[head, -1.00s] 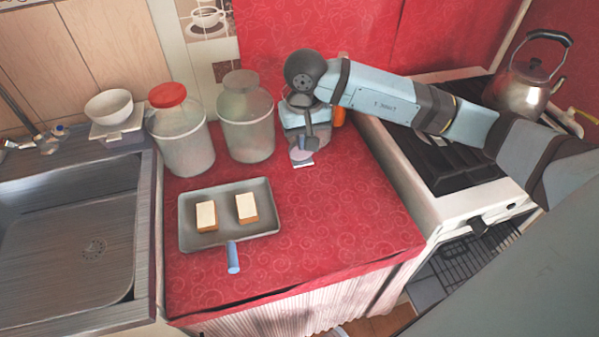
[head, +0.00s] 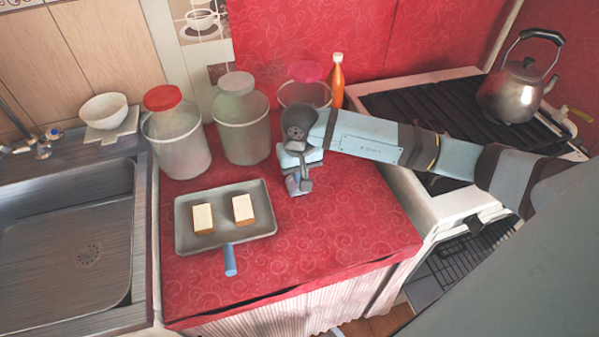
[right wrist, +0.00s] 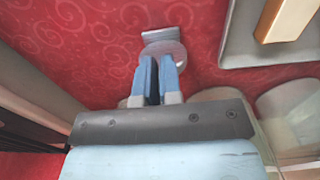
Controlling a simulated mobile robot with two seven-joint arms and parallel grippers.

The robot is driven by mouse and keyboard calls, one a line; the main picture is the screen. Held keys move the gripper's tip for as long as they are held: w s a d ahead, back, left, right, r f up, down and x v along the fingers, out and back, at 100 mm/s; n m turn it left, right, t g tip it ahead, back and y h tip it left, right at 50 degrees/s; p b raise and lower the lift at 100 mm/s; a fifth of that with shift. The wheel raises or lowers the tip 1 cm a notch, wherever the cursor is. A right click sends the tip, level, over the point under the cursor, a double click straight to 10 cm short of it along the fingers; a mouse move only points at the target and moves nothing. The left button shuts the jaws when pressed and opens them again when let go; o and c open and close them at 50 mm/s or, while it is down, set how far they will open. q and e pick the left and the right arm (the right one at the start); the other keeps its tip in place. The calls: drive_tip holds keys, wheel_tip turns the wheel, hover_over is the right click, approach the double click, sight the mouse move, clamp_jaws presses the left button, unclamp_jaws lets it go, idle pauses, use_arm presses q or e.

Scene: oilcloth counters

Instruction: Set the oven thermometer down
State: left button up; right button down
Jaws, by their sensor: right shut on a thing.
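The oven thermometer (right wrist: 177,50), a small round disc with a flat pale foot, shows in the right wrist view at the fingertips. My right gripper (head: 298,187) is shut on it; its two blue fingers also show in the right wrist view (right wrist: 158,78). In the head view the gripper points down over the red counter (head: 345,230), right of the tray, and mostly hides the thermometer. I cannot tell whether its foot touches the cloth. My left gripper is not in view.
A grey tray (head: 183,238) with two pale blocks and a blue handle lies left of the gripper. A red-lidded jar (head: 180,145), a white-lidded jar (head: 243,130), a pink-lidded jar (head: 304,93) and an orange bottle (head: 336,88) stand behind. The stove is right. Front counter is clear.

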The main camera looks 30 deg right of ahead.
drive_tip(key=shift+f, duration=0.15)
drive_tip(key=c, duration=1.3)
unclamp_jaws()
